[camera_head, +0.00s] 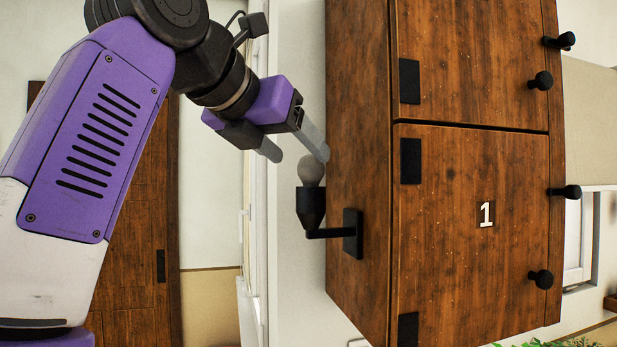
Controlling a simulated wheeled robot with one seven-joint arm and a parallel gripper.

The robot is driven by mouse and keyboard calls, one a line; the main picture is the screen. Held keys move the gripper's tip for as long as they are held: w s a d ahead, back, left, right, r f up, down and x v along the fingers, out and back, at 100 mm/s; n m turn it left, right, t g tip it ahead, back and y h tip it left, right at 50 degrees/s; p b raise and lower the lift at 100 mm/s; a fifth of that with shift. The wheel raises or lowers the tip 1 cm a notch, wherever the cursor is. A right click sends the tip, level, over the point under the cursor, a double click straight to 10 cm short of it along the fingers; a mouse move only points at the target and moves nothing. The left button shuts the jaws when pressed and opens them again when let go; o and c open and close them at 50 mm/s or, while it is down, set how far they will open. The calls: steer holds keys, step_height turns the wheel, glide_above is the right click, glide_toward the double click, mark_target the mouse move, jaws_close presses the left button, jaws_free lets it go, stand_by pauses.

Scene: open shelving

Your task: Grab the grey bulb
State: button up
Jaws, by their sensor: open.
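The grey bulb (311,172) sits upright in a black wall-lamp holder (311,207). The holder's arm runs right to a black plate (352,234) on the side of a wooden cabinet (360,90). My gripper (296,153) is open, up and to the left of the bulb. Its right finger overlaps the bulb's top edge in the picture; I cannot tell whether they touch. The left finger is clear of the bulb, with nothing between the fingers that I can see.
The cabinet's side is close to the right of my gripper and the bulb. Its front has several black knobs (541,80) and a door marked 1 (450,220). A wooden door (140,250) is behind my arm. Room left of the holder looks free.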

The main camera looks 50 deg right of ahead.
mark_target(305, 161)
steer(key=p+x, duration=0.2)
steer(key=x, duration=0.3)
steer(key=shift+w+d, duration=0.15)
steer(key=shift+w+d+f, duration=0.1)
steer(key=shift+d+f, duration=0.2)
steer(key=shift+d, duration=0.2)
jaws_close()
